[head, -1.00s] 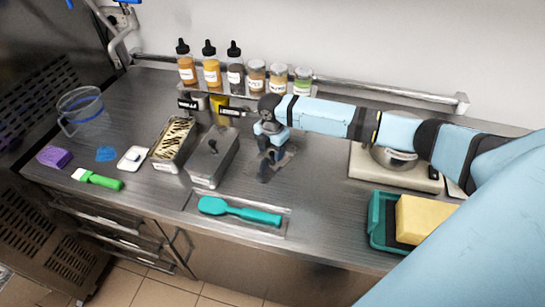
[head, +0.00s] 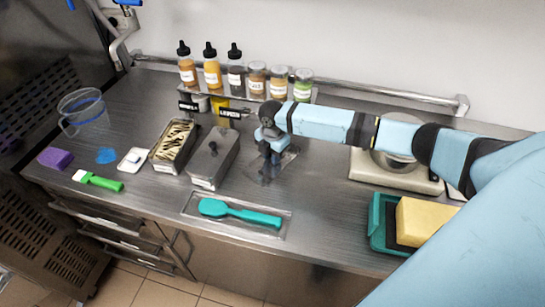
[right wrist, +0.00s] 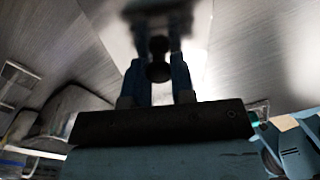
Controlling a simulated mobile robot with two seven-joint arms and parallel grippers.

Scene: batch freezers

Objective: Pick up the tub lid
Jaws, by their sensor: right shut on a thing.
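The tub lid (head: 285,160) is a flat, shiny rectangular plate. It lies under my right gripper (head: 268,157), right of the tubs, in the head view. In the right wrist view my right gripper (right wrist: 159,55) is shut on the dark knob of the lid (right wrist: 115,32), with one finger on each side. I cannot tell whether the lid touches the counter. An open tub (head: 158,165) holds striped ice cream. A grey tub (head: 207,184) beside it has its own lid with a black knob. My left gripper is not in view.
Several bottles and jars (head: 257,80) stand on a rack behind. A teal spatula (head: 240,213) lies on a tray in front. A scale (head: 365,170) and a teal bin with a yellow sponge (head: 425,220) are at the right.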

